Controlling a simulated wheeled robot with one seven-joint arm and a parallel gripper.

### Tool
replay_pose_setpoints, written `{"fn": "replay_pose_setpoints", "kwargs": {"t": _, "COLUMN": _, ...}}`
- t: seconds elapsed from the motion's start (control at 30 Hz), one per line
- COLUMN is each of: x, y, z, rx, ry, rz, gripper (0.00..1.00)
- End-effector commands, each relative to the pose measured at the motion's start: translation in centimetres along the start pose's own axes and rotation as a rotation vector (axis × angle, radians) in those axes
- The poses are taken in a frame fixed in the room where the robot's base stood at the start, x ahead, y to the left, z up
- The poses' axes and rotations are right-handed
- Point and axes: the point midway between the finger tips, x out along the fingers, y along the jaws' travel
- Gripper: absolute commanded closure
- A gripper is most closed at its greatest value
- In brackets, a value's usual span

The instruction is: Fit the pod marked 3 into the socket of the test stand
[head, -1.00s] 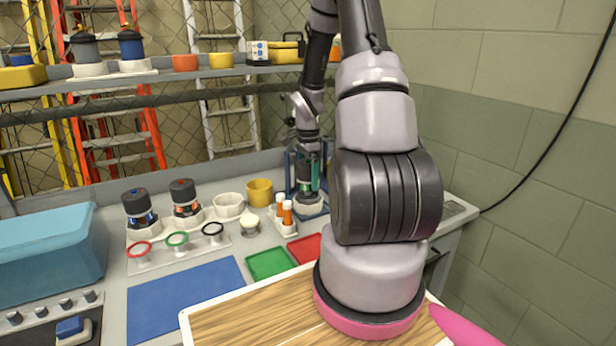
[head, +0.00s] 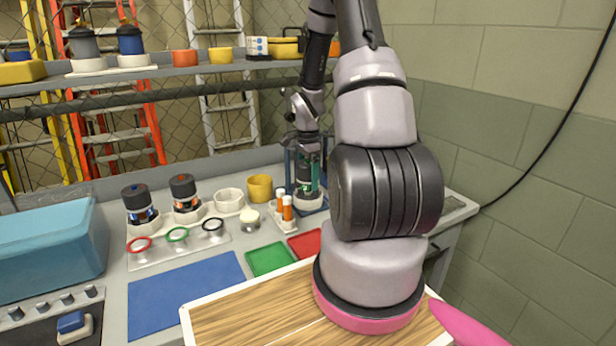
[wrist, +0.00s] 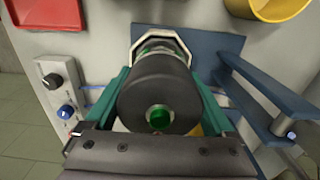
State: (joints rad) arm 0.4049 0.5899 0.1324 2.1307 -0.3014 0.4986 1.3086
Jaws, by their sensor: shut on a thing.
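The pod (wrist: 150,90) is a dark cylinder with a green round button on its end, seen end-on in the wrist view. No number is readable on it. My gripper (wrist: 160,100) is shut on it, with a teal finger on either side; in the head view my gripper (head: 309,172) is at the test stand. The stand (head: 290,160) is a dark blue frame, and its plate and side bars (wrist: 262,80) show in the wrist view. A pale octagonal socket (wrist: 178,42) lies at the pod's far end. The pod hides the socket's inside, so I cannot tell how deep it sits.
A rack to the left holds two dark pods (head: 137,198) (head: 184,187) beside an empty pale holder (head: 229,201). A yellow cup (head: 260,188) and orange-and-white vials (head: 287,208) stand close to the stand. A control box with knobs (wrist: 52,95) is beside it.

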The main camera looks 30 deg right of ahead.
Motion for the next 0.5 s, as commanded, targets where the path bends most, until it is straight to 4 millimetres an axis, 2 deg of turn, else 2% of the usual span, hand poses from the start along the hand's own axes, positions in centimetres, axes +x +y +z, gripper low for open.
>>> {"fn": "replay_pose_setpoints", "kwargs": {"t": 0.5, "x": 1.05, "y": -0.02, "z": -0.02, "rx": 0.000, "ry": 0.001, "rz": -0.001, "gripper": 1.00}}
